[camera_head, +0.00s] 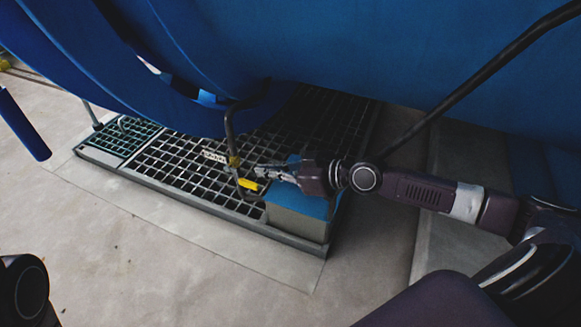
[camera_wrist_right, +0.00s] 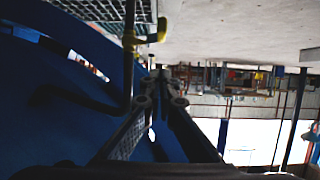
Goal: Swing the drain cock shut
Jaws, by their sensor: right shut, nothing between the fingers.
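The drain cock's yellow lever (camera_head: 248,184) sits on a thin dark drain pipe (camera_head: 229,128) that comes down from the blue autoclave vessel (camera_head: 400,55). The lever sticks out to the right of the pipe in the head view. My right gripper (camera_head: 257,171) is shut and empty, reaching in from the right with its tips just above and beside the lever. In the right wrist view, the yellow lever (camera_wrist_right: 162,29) lies beyond the shut fingertips (camera_wrist_right: 157,73), with a visible gap. I cannot tell exact contact from the head view. My left gripper is out of view.
A dark floor grating (camera_head: 185,160) lies below the pipe. A blue-topped grey box (camera_head: 298,212) stands on it, just under my right gripper. The vessel overhangs from above, and a dark diagonal rod (camera_head: 470,85) rises at the right. The floor (camera_head: 150,240) in front is clear.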

